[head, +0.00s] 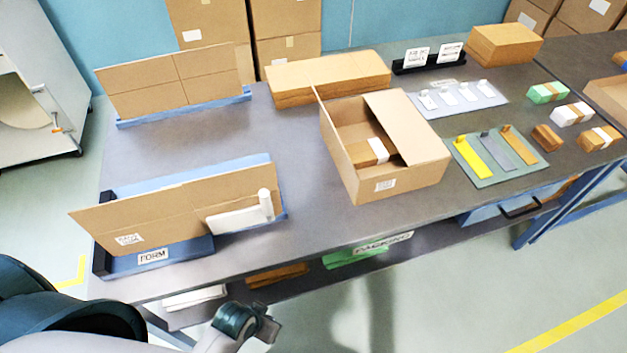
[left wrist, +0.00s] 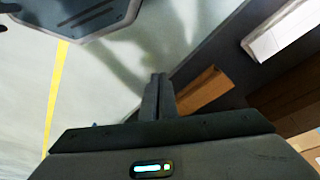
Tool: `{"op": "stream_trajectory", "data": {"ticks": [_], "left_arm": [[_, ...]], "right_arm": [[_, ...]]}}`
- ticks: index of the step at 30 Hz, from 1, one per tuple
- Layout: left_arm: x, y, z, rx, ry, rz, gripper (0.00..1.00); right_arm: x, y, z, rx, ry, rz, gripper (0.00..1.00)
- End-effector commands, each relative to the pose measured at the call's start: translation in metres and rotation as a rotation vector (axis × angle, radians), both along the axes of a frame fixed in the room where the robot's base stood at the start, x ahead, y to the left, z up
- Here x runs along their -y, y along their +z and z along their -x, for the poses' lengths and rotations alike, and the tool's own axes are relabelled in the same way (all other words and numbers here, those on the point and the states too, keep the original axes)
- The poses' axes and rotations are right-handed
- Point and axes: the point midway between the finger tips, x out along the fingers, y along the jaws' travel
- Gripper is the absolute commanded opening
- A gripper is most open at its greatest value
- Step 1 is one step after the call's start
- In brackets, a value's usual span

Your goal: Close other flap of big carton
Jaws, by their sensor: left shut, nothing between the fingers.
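The big carton (head: 415,178) stands on the table, right of the middle in the head view. Its right flap (head: 408,125) lies over the right part of the opening. The left side stands up as a thin panel (head: 330,125), seen nearly edge-on, and the left part of the opening is uncovered. A brown box with a white band (head: 377,150) shows inside. My left gripper (left wrist: 158,78) is shut and empty in the left wrist view, over the floor beside the table's lower shelf, away from the carton. My right gripper is not in view.
A cardboard sheet (head: 165,210) stands in the FORM fixture at front left, with a white tool (head: 238,219) before it. A flat carton stack (head: 325,78) lies behind the big carton. A mat with coloured strips (head: 490,178) lies right of it. Bare tabletop (head: 285,140) is left of it.

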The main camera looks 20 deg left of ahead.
Motion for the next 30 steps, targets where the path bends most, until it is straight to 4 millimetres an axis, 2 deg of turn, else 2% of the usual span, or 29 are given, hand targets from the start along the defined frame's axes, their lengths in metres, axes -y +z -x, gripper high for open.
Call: {"op": "stream_trajectory", "data": {"ticks": [1, 5, 8, 11, 12, 15, 18, 21, 24, 27, 30], "left_arm": [[0.008, 0.023, -0.009, 0.034, -0.001, 0.026, 0.0], [0.036, 0.083, -0.034, 0.141, -0.011, 0.127, 0.0], [0.072, 0.138, -0.06, 0.27, -0.024, 0.265, 0.0], [0.113, 0.197, -0.088, 0.426, -0.026, 0.446, 0.0], [0.129, 0.223, -0.1, 0.493, -0.02, 0.529, 0.0], [0.157, 0.28, -0.123, 0.643, 0.013, 0.723, 0.0], [0.171, 0.335, -0.143, 0.777, 0.078, 0.912, 0.0], [0.172, 0.382, -0.16, 0.892, 0.172, 1.092, 0.0], [0.162, 0.418, -0.175, 0.985, 0.296, 1.256, 0.0], [0.144, 0.443, -0.189, 1.058, 0.448, 1.403, 0.0], [0.121, 0.455, -0.202, 1.108, 0.626, 1.528, 0.0]], "right_arm": [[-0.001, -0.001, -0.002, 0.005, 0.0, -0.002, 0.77], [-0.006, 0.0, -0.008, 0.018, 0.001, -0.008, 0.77], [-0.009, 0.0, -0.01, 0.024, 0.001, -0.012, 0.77], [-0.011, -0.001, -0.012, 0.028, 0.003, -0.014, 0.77], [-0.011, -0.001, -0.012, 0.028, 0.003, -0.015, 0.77], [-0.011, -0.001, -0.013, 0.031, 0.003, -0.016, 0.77], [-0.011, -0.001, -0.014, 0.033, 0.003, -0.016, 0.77], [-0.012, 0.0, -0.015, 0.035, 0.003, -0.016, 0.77], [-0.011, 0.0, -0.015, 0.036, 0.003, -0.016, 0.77], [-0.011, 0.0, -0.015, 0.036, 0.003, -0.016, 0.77], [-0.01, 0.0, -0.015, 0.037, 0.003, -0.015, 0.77]]}}
